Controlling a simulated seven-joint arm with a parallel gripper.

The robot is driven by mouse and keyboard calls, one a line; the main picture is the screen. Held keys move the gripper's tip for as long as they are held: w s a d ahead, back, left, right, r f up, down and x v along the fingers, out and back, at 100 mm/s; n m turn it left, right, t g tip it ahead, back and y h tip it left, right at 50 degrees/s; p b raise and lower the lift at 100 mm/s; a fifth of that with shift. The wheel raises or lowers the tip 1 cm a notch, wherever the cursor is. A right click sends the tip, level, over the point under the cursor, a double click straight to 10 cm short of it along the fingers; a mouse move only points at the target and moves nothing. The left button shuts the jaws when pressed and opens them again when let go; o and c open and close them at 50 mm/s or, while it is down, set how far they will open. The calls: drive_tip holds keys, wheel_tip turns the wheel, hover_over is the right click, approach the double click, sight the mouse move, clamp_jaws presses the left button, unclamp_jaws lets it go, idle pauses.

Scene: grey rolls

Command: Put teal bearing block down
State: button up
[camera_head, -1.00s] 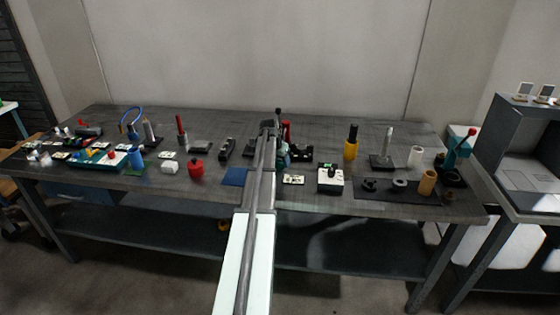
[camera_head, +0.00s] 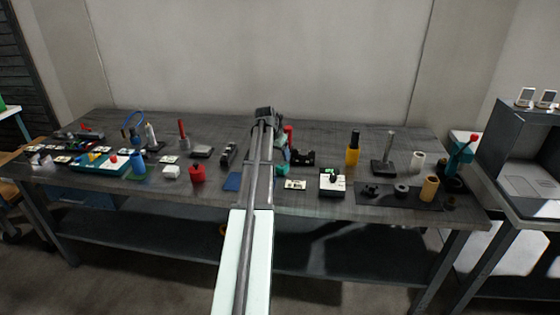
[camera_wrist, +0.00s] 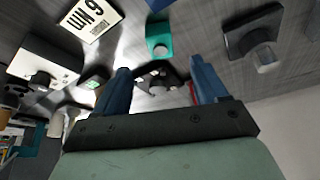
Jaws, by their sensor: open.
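The teal bearing block (camera_wrist: 158,36) sits on the grey table top, with a round knob-like part on it. In the head view it partly shows just right of my arm (camera_head: 283,169); the arm hides the rest. My gripper (camera_wrist: 160,67) is open, with its two blue fingers spread wide and nothing held between them. The block is apart from the fingers, beyond their tips in the wrist view. In the head view my gripper is mostly hidden at the far end of the arm.
A white label card (camera_wrist: 90,18) and a white box with a black knob (camera_head: 332,182) lie near the block. A dark block with a post (camera_head: 385,160) and a yellow cylinder (camera_head: 353,148) stand to the right. A dark stand with a red part (camera_head: 300,157) is close by.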

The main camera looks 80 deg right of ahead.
drive_tip(key=shift+v, duration=1.8)
drive_tip(key=shift+w, duration=0.1)
